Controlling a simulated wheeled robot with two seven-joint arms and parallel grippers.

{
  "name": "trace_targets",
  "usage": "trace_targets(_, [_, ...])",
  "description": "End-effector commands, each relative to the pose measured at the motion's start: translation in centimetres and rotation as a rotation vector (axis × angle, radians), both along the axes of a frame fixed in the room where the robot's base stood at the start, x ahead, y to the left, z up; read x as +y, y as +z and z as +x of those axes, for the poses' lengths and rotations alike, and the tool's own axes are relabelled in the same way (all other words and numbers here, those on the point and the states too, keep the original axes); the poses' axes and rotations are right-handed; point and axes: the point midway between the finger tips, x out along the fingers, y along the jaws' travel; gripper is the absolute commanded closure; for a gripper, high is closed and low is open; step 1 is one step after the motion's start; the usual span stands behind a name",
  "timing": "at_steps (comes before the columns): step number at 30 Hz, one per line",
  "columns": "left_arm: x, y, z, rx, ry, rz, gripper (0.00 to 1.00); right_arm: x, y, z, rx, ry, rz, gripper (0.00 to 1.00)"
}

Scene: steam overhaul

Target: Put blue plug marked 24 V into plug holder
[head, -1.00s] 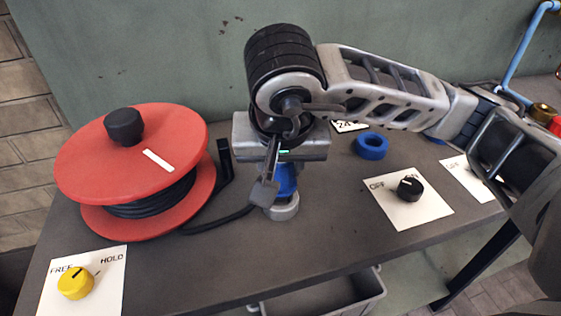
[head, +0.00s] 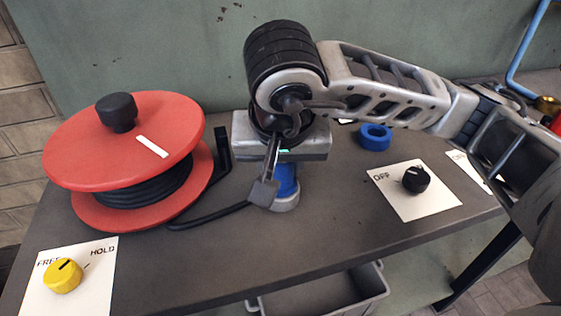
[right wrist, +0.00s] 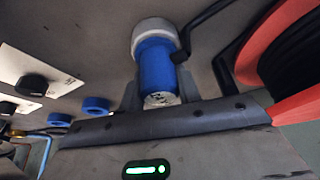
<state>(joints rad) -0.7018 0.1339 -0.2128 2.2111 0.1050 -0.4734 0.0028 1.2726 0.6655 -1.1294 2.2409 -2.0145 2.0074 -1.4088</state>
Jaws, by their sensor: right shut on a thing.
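My right gripper (head: 287,170) is shut on the blue plug (head: 287,183), which hangs below it with its pale grey ring end down, near the table top. I cannot tell whether that end touches the table. In the right wrist view the plug (right wrist: 157,62) sits at the gripper, with dark marks on its white end face, too small to read. A black cable (head: 215,217) runs from the plug to the red reel. A black upright bracket (head: 221,158) stands beside the reel; I cannot tell whether it is the plug holder. My left gripper is not in view.
The red cable reel (head: 125,140) stands on the grey table (head: 220,270) at the left. A yellow knob (head: 63,276) on a FREE/HOLD card is in front. A blue ring (head: 375,137) and a black OFF knob (head: 415,179) are at the right. A grey bin (head: 372,284) is below the front edge.

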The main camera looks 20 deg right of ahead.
Motion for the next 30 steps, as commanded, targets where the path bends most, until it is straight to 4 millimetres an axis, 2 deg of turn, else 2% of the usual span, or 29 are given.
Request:
trace_targets(1, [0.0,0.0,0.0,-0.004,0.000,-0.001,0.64,0.0,-0.1,0.0,-0.001,-0.001,0.000,0.64])
trace_targets(3, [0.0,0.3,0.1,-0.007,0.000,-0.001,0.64,0.0,0.0,0.0,-0.001,-0.001,0.000,0.45])
trace_targets(4, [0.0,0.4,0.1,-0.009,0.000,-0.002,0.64,0.0,0.0,0.0,-0.001,-0.001,0.000,0.41])
trace_targets(14, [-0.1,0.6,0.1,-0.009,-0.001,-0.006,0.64,0.0,0.3,-0.1,-0.001,0.000,0.000,0.41])
trace_targets(20, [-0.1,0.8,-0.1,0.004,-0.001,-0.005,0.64,0.4,3.3,-1.0,-0.008,0.002,-0.002,0.41])
trace_targets(30, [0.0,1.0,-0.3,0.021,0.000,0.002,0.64,1.6,10.8,-4.0,-0.008,0.001,-0.001,0.41])
